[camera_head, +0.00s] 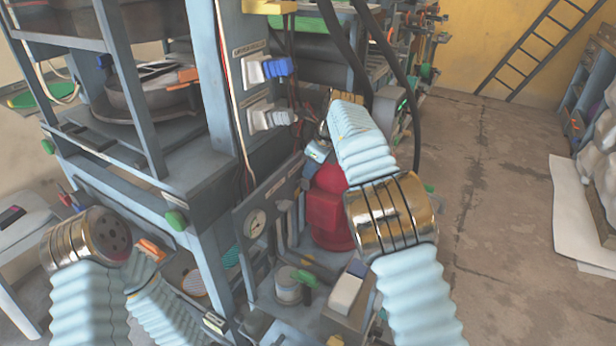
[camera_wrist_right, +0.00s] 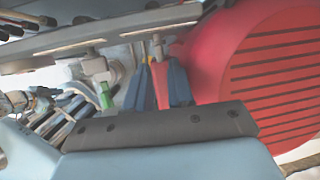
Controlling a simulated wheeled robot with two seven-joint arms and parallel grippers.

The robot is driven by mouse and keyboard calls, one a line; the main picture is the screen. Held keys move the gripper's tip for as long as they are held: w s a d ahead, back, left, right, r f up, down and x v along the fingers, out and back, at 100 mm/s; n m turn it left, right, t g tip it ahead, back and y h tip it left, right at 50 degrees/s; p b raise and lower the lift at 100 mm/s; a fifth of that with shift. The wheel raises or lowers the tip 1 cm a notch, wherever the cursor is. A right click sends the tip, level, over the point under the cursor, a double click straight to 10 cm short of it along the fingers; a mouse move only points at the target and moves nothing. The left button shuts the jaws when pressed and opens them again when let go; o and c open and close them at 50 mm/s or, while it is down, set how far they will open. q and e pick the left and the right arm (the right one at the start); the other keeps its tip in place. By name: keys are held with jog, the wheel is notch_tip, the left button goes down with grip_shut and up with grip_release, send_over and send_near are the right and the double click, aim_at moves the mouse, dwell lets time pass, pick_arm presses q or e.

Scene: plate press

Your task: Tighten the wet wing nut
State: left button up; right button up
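I cannot single out the wet wing nut with certainty in either view. My right gripper (camera_head: 318,150) is in front of the machine, just above the red housing (camera_head: 330,205), its tips partly hidden by my own arm. In the right wrist view two dark blue finger-like pieces (camera_wrist_right: 160,85) stand on either side of a narrow red part, with a thin brass-coloured pin beyond. I cannot tell whether they grip it. The red ribbed housing (camera_wrist_right: 270,75) fills the right of that view. My left arm is at the lower left of the head view; its gripper does not show.
The blue-grey press frame (camera_head: 205,80) stands left of my right arm, with a blue-handled fitting (camera_head: 270,67) and a grey one (camera_head: 268,117). A pressure gauge (camera_head: 256,224) is lower down. Black hoses (camera_head: 400,75) hang behind my right arm.

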aim_at(306, 180)
jog(key=x, duration=0.4)
jog(key=shift+w+a+f, duration=0.15)
jog(key=shift+f, duration=0.2)
jog(key=shift+c, duration=0.4)
grip_shut()
jog(key=shift+w+g, duration=0.15)
jog(key=shift+g, duration=0.15)
jog(key=shift+y, duration=0.4)
jog(key=shift+g, duration=0.3)
jog(key=shift+o, duration=0.4)
grip_release()
